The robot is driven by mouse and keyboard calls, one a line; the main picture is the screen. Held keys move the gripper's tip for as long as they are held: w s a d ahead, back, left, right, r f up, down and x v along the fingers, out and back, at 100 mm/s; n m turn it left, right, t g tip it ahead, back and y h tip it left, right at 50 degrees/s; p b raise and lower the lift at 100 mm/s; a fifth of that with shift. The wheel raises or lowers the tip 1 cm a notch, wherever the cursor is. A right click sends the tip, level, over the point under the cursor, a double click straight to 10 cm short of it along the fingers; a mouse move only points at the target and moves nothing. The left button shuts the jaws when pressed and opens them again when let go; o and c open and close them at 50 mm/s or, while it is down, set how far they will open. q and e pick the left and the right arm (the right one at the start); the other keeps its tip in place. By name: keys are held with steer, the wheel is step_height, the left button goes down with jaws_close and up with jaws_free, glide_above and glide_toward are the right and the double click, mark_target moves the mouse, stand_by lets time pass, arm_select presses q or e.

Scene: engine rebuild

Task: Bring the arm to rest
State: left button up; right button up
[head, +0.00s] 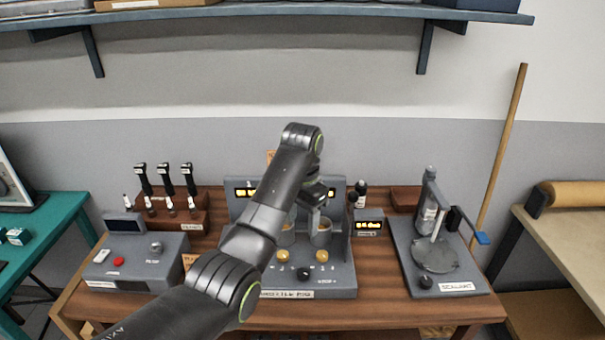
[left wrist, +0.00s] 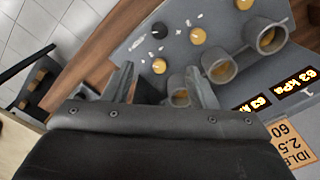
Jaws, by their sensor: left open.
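My left arm reaches in from the lower left in the head view, and its gripper (head: 318,203) hangs above the grey test rig (head: 330,283) in the middle of the bench. In the left wrist view my left gripper (left wrist: 160,85) is open, with its two fingers apart and nothing held between them. Below it are the rig's grey cups (left wrist: 273,38) and yellow knobs (left wrist: 198,36). I cannot tell from the frames whether a finger touches a cup. My right gripper is in neither view.
A grey box with a red button (head: 118,261) and a wooden rack (head: 185,222) of black-topped tools stand left. A sealant stand (head: 437,258) is at right. A wooden pole (head: 500,150) leans on the wall. A shelf (head: 270,10) spans above. The bench front (head: 390,312) is clear.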

arm_select(q)
steer(key=s+a+f+n+t, duration=0.1)
steer(key=s+a+f+n, duration=0.2)
steer(key=s+a+f, duration=0.55)
steer(key=s+a+f+n+t, duration=0.1)
steer(key=s+a+f+n, duration=0.3)
steer(key=a+f, duration=0.7)
steer(key=s+a+n+t+y, duration=0.1)
steer(key=s+a, duration=0.3)
steer(key=s, duration=0.5)
steer(key=s+a+n, duration=0.1)
steer(key=s+a, duration=0.2)
steer(key=s, duration=0.7)
steer(key=s+a+n+t+y, duration=0.1)
steer(key=s+a, duration=0.3)
steer(key=s, duration=0.5)
step_height(320, 180, down, 28)
steer(key=a+g+b, duration=0.1)
steer(key=g+b, duration=0.1)
steer(key=b, duration=0.3)
steer(key=s+f+b, duration=0.1)
steer(key=s+f, duration=0.6)
steer(key=f, duration=0.3)
steer(key=s+d+f+h+b, duration=0.1)
steer(key=s+f+b, duration=0.1)
steer(key=s+f, duration=0.6)
steer(key=shift+f+g, duration=0.4)
steer(key=shift+f, duration=0.55)
